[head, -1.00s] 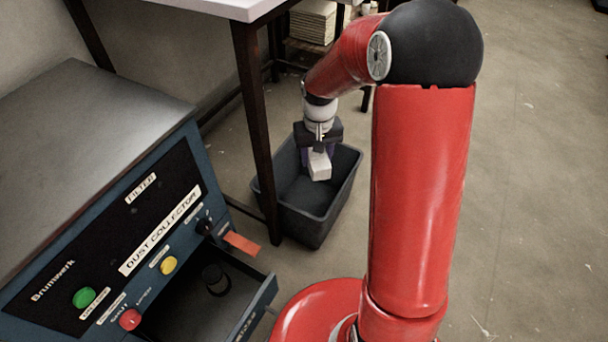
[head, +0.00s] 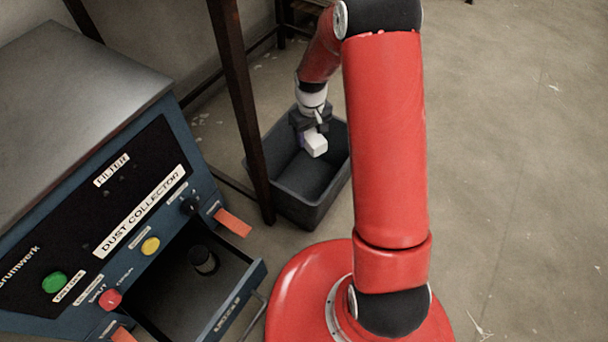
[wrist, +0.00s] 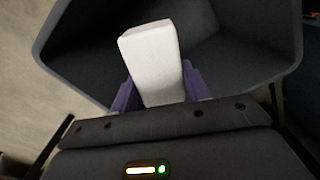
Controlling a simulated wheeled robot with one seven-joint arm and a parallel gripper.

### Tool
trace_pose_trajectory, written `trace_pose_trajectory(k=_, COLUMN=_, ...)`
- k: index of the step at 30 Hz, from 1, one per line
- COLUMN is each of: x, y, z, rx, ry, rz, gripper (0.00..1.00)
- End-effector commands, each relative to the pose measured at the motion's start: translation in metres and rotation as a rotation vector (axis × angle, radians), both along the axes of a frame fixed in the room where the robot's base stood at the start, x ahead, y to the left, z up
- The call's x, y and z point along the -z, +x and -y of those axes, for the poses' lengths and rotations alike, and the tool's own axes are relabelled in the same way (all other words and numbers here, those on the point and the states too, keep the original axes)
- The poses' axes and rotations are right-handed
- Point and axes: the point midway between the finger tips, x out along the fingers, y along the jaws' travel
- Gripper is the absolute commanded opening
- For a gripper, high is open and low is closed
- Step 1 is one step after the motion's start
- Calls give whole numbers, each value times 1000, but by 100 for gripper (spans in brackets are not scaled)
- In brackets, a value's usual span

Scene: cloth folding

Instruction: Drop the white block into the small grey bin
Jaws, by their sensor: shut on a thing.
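The white block (head: 315,144) is held by my gripper (head: 312,129) over the small grey bin (head: 314,211), inside the outline of its opening in the head view. In the wrist view the white block (wrist: 152,62) sits between the two purple fingers of my gripper (wrist: 158,90), which are shut on it. The dark grey bin (wrist: 75,75) spreads behind and around the block in that view. The bin's inside looks empty where it shows. How far the block is above the bin floor is hard to tell.
A blue dust collector (head: 120,190) stands at the left with an open drawer (head: 228,291) holding a dark cylinder (head: 203,260). A dark table leg (head: 240,105) rises beside the bin's left side. Bare concrete floor (head: 510,160) lies open at the right.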

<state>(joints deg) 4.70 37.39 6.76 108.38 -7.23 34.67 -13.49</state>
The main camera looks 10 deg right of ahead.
Motion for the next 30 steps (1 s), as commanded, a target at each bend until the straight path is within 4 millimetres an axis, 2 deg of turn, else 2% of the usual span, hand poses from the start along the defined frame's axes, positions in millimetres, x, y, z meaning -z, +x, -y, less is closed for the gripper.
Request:
trace_pose_trajectory(k=1, x=10, y=0, z=0, rx=0, ry=0, rz=-1, gripper=25)
trace_pose_trajectory(k=4, x=17, y=0, z=0, rx=0, ry=0, rz=0, gripper=25)
trace_pose_trajectory(k=13, x=18, y=0, z=0, rx=1, ry=0, rz=1, gripper=25)
trace_pose_trajectory(k=14, x=18, y=0, z=0, rx=1, ry=0, rz=1, gripper=48)
trace_pose_trajectory(k=19, x=18, y=0, z=0, rx=1, ry=0, rz=0, gripper=70)
trace_pose_trajectory(k=27, x=18, y=0, z=0, rx=1, ry=0, rz=1, gripper=72)
trace_pose_trajectory(k=30, x=11, y=0, z=0, rx=2, ry=-1, rz=1, gripper=72)
